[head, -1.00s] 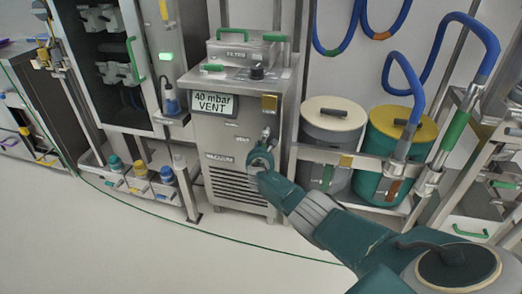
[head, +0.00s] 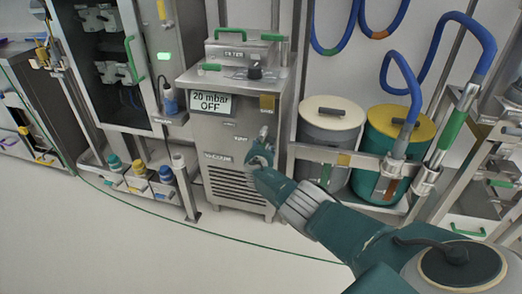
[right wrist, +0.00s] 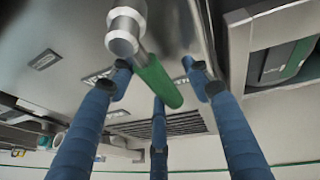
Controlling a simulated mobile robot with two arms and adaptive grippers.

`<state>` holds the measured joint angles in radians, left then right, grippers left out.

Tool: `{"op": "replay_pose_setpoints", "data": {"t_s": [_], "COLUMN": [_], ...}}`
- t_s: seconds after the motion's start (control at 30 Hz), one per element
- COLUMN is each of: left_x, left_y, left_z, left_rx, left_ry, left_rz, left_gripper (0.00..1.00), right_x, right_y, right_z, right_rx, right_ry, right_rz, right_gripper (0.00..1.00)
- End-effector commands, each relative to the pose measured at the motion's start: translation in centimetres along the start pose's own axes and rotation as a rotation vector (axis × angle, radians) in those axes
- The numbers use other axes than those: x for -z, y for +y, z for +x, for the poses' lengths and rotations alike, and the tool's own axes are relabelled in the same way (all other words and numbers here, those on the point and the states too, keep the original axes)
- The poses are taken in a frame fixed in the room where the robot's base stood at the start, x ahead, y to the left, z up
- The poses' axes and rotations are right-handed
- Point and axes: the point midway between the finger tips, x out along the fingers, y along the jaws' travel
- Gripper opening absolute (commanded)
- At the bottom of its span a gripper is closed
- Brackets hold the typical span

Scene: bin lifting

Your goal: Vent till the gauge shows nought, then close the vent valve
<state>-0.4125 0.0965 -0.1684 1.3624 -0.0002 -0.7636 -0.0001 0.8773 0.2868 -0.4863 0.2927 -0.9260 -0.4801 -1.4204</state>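The steel vacuum unit (head: 233,130) stands in the middle of the head view. Its gauge display (head: 209,102) reads "20 mbar" and "OFF". A small valve fitting with a lever sits on its front (head: 264,132). In the right wrist view the lever has a green handle (right wrist: 158,82) on a metal pivot (right wrist: 124,32), slanting down to the right. My right gripper (head: 260,156) is at the lever in the head view. In the right wrist view its blue fingers (right wrist: 157,82) stand apart around the green handle, with gaps visible beside it. My left gripper is not in view.
Two lidded drums, cream (head: 331,112) and yellow (head: 400,122), stand to the right behind a rail. Blue hoses (head: 455,25) hang there. The floor in front is clear.

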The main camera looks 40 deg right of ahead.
Motion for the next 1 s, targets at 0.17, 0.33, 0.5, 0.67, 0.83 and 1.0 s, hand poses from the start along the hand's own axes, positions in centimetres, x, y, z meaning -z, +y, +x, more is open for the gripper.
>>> {"op": "replay_pose_setpoints", "data": {"t_s": [0.17, 0.33, 0.5, 0.67, 0.83, 1.0], "left_x": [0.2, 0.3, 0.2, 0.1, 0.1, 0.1], "left_y": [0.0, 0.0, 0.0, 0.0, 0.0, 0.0], "left_z": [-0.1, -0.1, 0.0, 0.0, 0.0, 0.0], "left_rx": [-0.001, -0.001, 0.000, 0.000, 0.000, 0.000], "left_ry": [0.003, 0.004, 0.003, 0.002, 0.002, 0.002], "left_rz": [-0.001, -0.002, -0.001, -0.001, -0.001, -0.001], "left_gripper": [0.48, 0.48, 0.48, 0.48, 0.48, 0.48], "right_x": [0.0, 0.4, 0.8, 0.6, 0.1, 0.0], "right_y": [0.2, 0.7, 1.4, 1.3, 0.0, 0.1], "right_z": [-0.1, -0.3, -1.2, -2.2, -3.3, -5.2], "right_rx": [-0.003, -0.010, -0.020, -0.019, -0.003, -0.004], "right_ry": [0.001, 0.003, 0.006, 0.005, 0.000, -0.003], "right_rz": [0.004, 0.007, 0.010, 0.011, 0.009, 0.005], "right_gripper": [0.48, 0.48, 0.48, 0.48, 0.48, 0.48]}}
